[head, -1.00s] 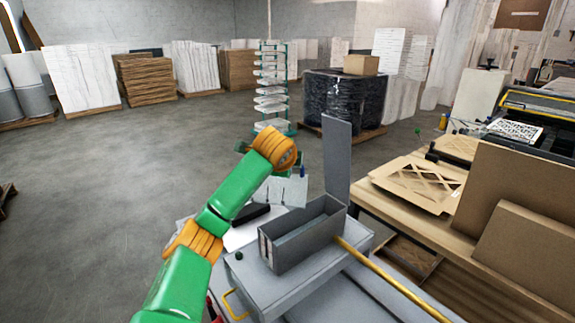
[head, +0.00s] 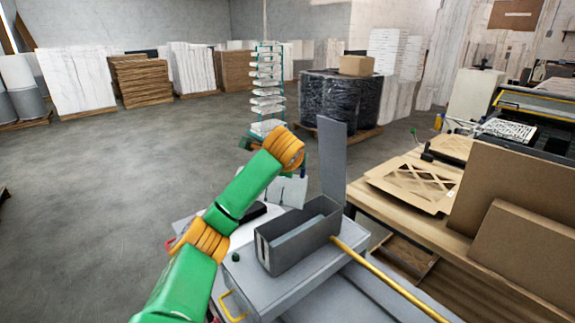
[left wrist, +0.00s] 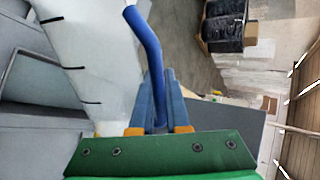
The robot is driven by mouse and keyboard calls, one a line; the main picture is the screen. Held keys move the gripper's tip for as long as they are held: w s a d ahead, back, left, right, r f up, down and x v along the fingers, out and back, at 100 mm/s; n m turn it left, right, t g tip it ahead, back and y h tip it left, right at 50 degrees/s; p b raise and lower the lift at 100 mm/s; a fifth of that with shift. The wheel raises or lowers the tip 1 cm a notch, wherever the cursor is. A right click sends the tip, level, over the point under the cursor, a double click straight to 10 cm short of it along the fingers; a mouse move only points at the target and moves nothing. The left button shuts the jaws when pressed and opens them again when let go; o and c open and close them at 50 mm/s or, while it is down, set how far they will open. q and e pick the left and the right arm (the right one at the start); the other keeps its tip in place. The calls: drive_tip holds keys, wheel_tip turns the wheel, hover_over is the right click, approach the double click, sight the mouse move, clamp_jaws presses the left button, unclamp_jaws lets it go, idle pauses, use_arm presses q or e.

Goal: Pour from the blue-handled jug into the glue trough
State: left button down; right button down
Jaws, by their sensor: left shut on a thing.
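The jug (head: 287,191) is pale with dark marks. It is partly hidden behind my left arm in the head view and hangs near the far end of the trough. In the left wrist view its white wall (left wrist: 85,50) fills the left, with its blue handle (left wrist: 148,45) in the middle. My left gripper (left wrist: 160,85) is shut on that handle; the head view hides its fingers. The glue trough (head: 300,246) is a long grey open box with an upright grey plate at its far end. A lighter grey surface shows inside. I see no stream. My right gripper is not in view.
The trough stands on a grey machine top (head: 285,285) with a yellow bar (head: 385,277) beside it. A wooden bench (head: 375,200) with cardboard frames and panels is at the right. A wire rack (head: 268,85) and a wrapped pallet (head: 335,100) stand behind. Open floor lies left.

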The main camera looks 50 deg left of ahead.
use_arm(q)
drive_tip(key=shift+w+d, duration=0.15)
idle(0.6)
drive_tip(key=shift+w+d+r+m+y, duration=0.15)
drive_tip(key=shift+w+d+m+y, duration=0.1)
drive_tip(key=shift+d+m+y, duration=0.05)
drive_tip(key=shift+w+d+g, duration=0.15)
drive_tip(key=shift+d+g, duration=0.05)
drive_tip(key=shift+g, duration=0.1)
idle(0.6)
drive_tip(key=shift+w+d+r+m+y, duration=0.1)
drive_tip(key=shift+w+d+m+y, duration=0.15)
drive_tip(key=shift+d+m+y, duration=0.05)
drive_tip(key=shift+w+d, duration=0.15)
idle(0.7)
drive_tip(key=shift+w+d+m+g+y, duration=0.2)
drive_tip(key=shift+d+m+g+y, duration=0.1)
drive_tip(key=shift+w+d, duration=0.1)
idle(0.7)
drive_tip(key=shift+w+d+m+g+y, duration=0.3)
drive_tip(key=shift+d+y, duration=0.05)
drive_tip(key=shift+y, duration=0.05)
idle(3.4)
